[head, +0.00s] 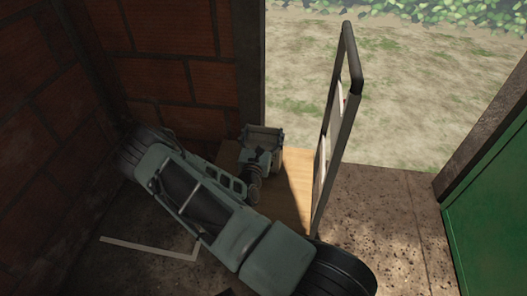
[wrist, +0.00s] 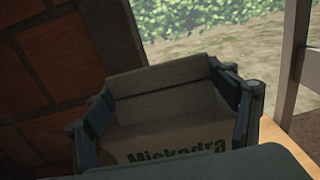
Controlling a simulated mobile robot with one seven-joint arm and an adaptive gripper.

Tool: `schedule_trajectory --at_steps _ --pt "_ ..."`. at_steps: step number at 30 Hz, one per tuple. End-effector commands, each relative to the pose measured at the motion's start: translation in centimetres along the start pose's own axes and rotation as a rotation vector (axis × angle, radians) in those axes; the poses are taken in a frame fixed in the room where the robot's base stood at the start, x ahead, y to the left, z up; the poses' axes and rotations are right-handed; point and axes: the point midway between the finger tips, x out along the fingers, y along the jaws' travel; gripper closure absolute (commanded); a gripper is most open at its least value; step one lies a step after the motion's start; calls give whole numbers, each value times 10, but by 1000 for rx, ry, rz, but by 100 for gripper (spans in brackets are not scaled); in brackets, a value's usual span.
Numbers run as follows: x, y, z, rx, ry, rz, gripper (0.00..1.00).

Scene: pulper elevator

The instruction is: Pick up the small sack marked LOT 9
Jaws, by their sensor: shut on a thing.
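My gripper (head: 262,136) is at the far end of my arm, low by the brick corner and the doorway. It is shut on a small tan sack (head: 264,131), with one finger on each side. In the wrist view the sack (wrist: 165,112) fills the space between the fingers of my gripper (wrist: 168,92). Dark letters on its near face read something like "Miskedra", and their lower part is cut off by my gripper's body. No LOT 9 mark can be read. I cannot tell whether the sack touches the surface below.
A light wooden board (head: 292,193) lies under and right of my gripper. A dark hand-truck frame (head: 345,110) stands upright close on the right. Brick wall (head: 165,85) is close on the left. A green panel (head: 490,200) is far right. Open ground lies beyond the doorway.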

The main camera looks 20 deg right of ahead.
Motion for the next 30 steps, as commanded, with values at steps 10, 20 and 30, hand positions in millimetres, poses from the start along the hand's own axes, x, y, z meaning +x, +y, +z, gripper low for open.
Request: schedule_trajectory --at_steps 10,20,30 --pt "0 0 0 0 1 0 72" --pt "0 0 3 1 -5 0 79" --pt "1 1 25 2 -6 1 79"
